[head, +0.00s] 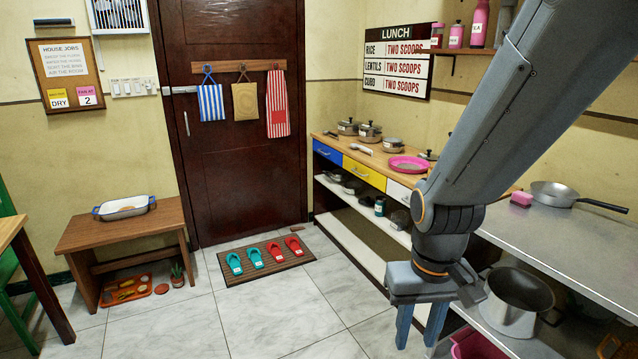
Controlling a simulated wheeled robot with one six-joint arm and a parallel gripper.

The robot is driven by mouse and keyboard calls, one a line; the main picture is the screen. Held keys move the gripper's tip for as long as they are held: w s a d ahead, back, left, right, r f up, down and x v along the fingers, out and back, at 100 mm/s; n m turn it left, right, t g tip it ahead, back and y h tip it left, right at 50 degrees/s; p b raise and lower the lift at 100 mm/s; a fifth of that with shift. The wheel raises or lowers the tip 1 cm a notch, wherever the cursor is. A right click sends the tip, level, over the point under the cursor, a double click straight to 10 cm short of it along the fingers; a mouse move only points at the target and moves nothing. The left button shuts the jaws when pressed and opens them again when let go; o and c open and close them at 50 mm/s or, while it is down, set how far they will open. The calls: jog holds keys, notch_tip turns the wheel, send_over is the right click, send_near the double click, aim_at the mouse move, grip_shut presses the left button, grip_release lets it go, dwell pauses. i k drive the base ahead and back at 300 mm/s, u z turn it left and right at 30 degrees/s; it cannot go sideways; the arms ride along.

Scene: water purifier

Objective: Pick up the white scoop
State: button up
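A small pale, elongated thing (361,149) lies on the wooden counter top near its front edge, above the yellow drawer. It may be the white scoop, but it is too small to be sure. A second small pale thing (330,134) lies further left on the same counter. My gripper (417,338) points down at the lower right, in front of the shelves and well apart from both. Its two fingers are apart, with nothing seen between them.
The counter (322,141) also holds several lidded pots and a pink plate (408,165). A steel counter (560,245) with a pan (553,193) is at right, a large pot (515,300) below it. A mat with slippers (265,262) lies mid-floor; tiles before it are clear.

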aim_at(354, 146)
jog(key=z, duration=0.1)
jog(key=i, duration=1.3)
jog(key=z, duration=0.1)
